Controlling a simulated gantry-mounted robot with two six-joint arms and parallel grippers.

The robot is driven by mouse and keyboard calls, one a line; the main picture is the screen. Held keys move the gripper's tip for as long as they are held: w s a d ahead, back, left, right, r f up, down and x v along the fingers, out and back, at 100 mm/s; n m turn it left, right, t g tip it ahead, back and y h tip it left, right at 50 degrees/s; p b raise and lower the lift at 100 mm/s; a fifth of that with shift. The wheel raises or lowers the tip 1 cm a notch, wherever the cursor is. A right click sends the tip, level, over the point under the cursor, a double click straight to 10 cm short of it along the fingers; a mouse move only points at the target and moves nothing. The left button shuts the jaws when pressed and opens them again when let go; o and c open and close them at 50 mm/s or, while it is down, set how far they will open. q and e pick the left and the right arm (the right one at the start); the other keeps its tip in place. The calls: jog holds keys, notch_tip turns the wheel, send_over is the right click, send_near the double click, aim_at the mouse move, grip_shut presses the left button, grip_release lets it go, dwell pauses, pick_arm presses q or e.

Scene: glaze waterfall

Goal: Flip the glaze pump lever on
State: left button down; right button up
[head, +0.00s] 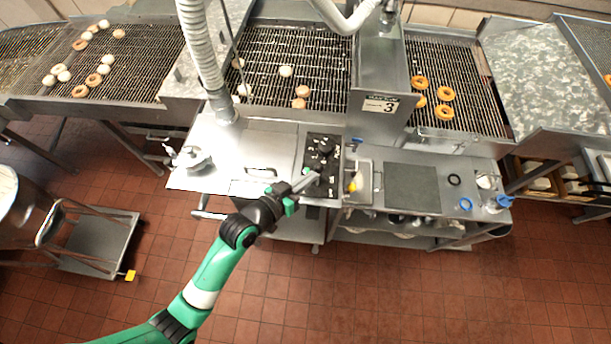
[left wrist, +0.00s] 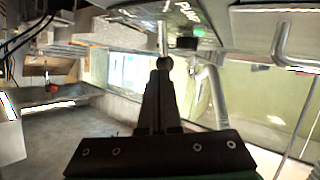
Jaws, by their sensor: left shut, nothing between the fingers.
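A dark control panel (head: 334,150) with black controls sits at the middle of the steel counter. In the left wrist view a green-lit panel (left wrist: 203,31) carries white lettering that seems to read PUMP. The pump lever (left wrist: 163,40), a metal rod with a dark ball end, sticks out from it toward my fingers. My left gripper (head: 311,178) is at the panel's front edge, shut and empty. In the left wrist view its fingertips (left wrist: 160,76) are at the ball end; I cannot tell whether they touch it. My right gripper is not in view.
A small steel tray (head: 361,183) with a yellow item stands right of the panel. A steel pot lid (head: 193,158) is on the left counter. Wire conveyors (head: 290,70) with doughnuts run behind. A wheeled cart (head: 98,240) stands on the floor at left. The front floor is clear.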

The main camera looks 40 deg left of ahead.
pick_arm(q)
jog(key=shift+r+p, duration=0.5)
jog(key=shift+r, duration=0.2)
jog(key=w+r+p+v, duration=0.1)
jog(key=r+p+v, duration=0.1)
jog(key=v, duration=1.1)
jog(key=shift+s+a+r, duration=0.25)
jog(key=shift+s+a, duration=0.1)
jog(key=shift+s, duration=0.05)
